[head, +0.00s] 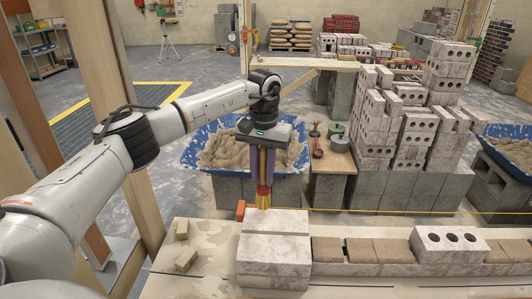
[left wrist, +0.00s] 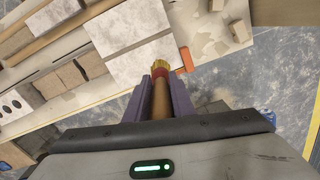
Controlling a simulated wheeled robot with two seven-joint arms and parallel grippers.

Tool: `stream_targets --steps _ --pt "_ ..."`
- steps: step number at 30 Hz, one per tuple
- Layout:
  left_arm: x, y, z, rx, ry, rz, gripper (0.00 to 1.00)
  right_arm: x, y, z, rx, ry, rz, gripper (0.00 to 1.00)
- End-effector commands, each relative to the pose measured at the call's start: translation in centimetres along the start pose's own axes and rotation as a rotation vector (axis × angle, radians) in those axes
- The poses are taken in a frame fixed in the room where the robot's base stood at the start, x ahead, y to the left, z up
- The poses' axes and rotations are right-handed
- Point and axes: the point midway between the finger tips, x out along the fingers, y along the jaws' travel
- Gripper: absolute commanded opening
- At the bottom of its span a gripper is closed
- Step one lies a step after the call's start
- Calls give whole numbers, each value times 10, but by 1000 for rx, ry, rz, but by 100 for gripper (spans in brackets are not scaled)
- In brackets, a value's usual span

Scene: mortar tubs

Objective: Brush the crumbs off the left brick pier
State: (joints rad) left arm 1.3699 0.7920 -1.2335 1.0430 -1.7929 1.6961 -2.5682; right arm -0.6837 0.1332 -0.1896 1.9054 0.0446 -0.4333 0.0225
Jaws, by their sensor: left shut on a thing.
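The left brick pier (head: 273,250), pale and mottled, stands in the front middle; its top also shows in the left wrist view (left wrist: 110,50). My left gripper (head: 264,172) is shut on a brush, pointing down. The brush has a brown handle (left wrist: 160,98), a red collar and yellow bristles (head: 263,202). The bristles are at the pier's back edge in the head view; whether they touch it I cannot tell. I make out no distinct crumbs on the pier's top. My right gripper is not in view.
Tan chunks (head: 186,259) lie on the sandy surface left of the pier, and an orange block (head: 240,210) sits behind it. A brick row with a holed brick (head: 450,243) runs right. A blue tub (head: 196,150) of mortar and stacked bricks (head: 375,120) stand behind.

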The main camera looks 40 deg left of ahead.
Motion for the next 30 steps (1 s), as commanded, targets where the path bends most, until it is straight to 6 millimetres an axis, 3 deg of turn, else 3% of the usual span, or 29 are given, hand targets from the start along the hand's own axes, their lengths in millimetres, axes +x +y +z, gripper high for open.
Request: stream_targets --steps 1,12,30 --pt "-10 -1 0 -2 1 0 0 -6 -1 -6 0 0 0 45" --pt "-40 -9 3 -11 0 0 0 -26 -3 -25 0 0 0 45" --pt "-42 -9 4 -12 0 1 0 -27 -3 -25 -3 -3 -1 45"
